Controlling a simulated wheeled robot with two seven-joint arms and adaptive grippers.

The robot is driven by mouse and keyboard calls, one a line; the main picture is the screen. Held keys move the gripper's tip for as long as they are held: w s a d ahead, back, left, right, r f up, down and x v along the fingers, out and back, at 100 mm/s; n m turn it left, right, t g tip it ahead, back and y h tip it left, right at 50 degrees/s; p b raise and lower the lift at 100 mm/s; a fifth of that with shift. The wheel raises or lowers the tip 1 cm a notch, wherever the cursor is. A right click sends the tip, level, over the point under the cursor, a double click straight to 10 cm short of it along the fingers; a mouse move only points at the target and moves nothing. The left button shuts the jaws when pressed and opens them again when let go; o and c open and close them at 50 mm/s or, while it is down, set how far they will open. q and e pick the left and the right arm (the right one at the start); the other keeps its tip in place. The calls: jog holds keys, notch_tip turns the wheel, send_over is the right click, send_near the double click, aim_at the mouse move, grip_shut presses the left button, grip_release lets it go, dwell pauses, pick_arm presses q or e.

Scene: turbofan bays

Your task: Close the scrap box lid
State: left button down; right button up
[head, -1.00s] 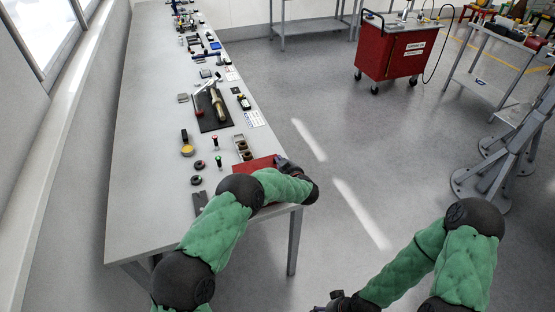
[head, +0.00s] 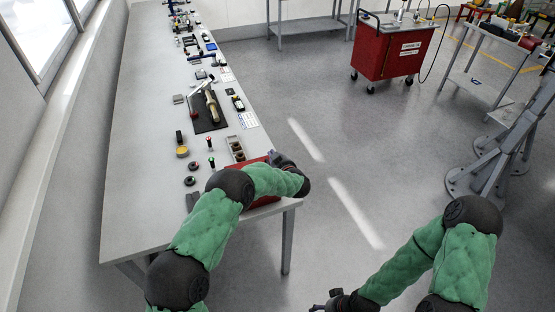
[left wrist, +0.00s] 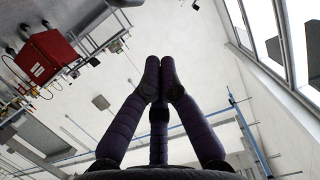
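The red scrap box (head: 266,201) stands at the near right corner of the long grey table (head: 140,215). My left forearm crosses over it and hides most of it, so I cannot tell how far its lid is open. A narrow red strip shows behind the forearm. My left gripper (head: 276,157) is bent back at the box's far right side, close to the red strip; contact is unclear. In the left wrist view its dark fingers (left wrist: 160,66) meet at the tips with nothing visible between them. My right gripper (head: 328,304) hangs low at the bottom edge, partly cut off.
Beyond the box stand a small tray with brown parts (head: 236,149), a black mat (head: 209,111) with a metal part, and several small tools. A red cart (head: 392,48) stands far off.

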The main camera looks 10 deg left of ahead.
pick_arm(q)
jog(key=v, duration=1)
jog(key=s+f+m+g+h+b, duration=0.1)
jog(key=s+f+h+b, duration=0.15)
jog(key=f, duration=0.55)
jog(key=s+a+f+m+g+h+b, duration=0.15)
jog(key=s+f, duration=0.25)
jog(key=f, duration=0.4)
jog(key=s+f+m+g+h+b, duration=0.1)
jog(key=s+f+h+b, duration=0.2)
jog(key=f, duration=0.5)
jog(key=s+f+g+h+b, duration=0.1)
jog(key=s+f+g+b, duration=0.1)
jog(key=s, duration=0.8)
jog(key=s+d+f+g+h+b, duration=0.1)
jog(key=s+f+g+h+b, duration=0.1)
jog(key=s+f, duration=0.5)
jog(key=s+d+f+g+h+b, duration=0.1)
jog(key=s+f+g, duration=0.3)
jog(key=s, duration=0.9)
jog(key=shift+d+f+g+h+b, duration=0.2)
jog(key=shift+f+g+h+b, duration=0.2)
jog(key=shift+h+b, duration=0.3)
pick_arm(e)
notch_tip(320, 180, down, 13)
pick_arm(q)
jog(key=shift+s, duration=0.15)
